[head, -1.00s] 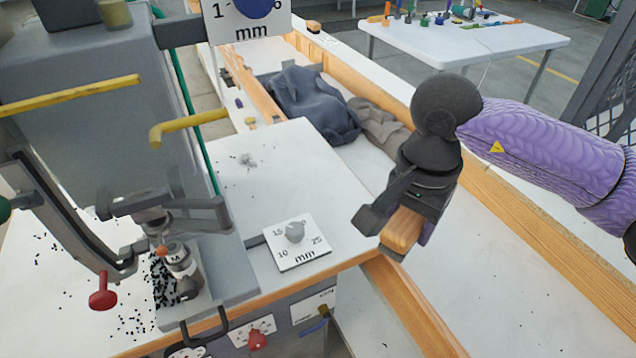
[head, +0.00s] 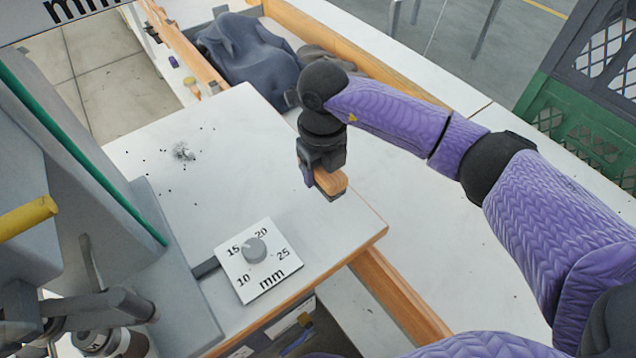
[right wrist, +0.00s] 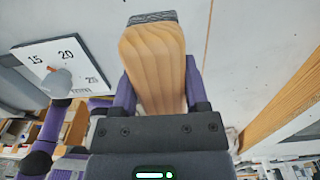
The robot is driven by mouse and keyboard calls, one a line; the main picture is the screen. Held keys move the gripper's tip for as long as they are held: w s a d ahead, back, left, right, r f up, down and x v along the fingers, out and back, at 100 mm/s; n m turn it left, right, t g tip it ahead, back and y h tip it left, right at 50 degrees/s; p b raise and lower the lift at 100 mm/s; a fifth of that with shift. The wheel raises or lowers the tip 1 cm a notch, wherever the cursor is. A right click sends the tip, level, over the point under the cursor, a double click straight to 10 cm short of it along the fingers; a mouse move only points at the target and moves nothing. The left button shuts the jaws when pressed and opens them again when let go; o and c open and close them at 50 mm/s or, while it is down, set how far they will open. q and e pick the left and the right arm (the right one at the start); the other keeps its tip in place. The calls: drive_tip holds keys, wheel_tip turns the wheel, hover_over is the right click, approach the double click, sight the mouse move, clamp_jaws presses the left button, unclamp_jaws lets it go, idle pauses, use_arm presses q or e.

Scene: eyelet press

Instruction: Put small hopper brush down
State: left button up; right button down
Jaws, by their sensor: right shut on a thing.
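The small hopper brush (head: 329,183) has a wooden body. In the right wrist view it shows as a pale wooden block (right wrist: 155,65) with a strip of dark bristles (right wrist: 152,17) at its far end. My right gripper (head: 322,172) is shut on it, with a finger on each side of the wood. The brush is over the right part of the white press table (head: 150,215). I cannot tell whether it touches the surface. My left gripper is not in view.
A dial plate marked in mm (head: 238,281) stands at the table's front edge, left of the brush. The grey press (head: 50,150) fills the left side. Dark specks and a small grey pile (head: 183,152) lie farther back. A dark cloth (head: 250,50) lies beyond the table.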

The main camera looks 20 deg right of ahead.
sight(321, 197)
drive_tip(key=shift+f+b, duration=0.6)
drive_tip(key=shift+f, duration=2.05)
drive_tip(key=shift+c, duration=0.5)
unclamp_jaws()
wheel_tip(321, 197, up, 8)
drive_tip(key=shift+f+p, duration=0.1)
drive_tip(key=shift+p, duration=1)
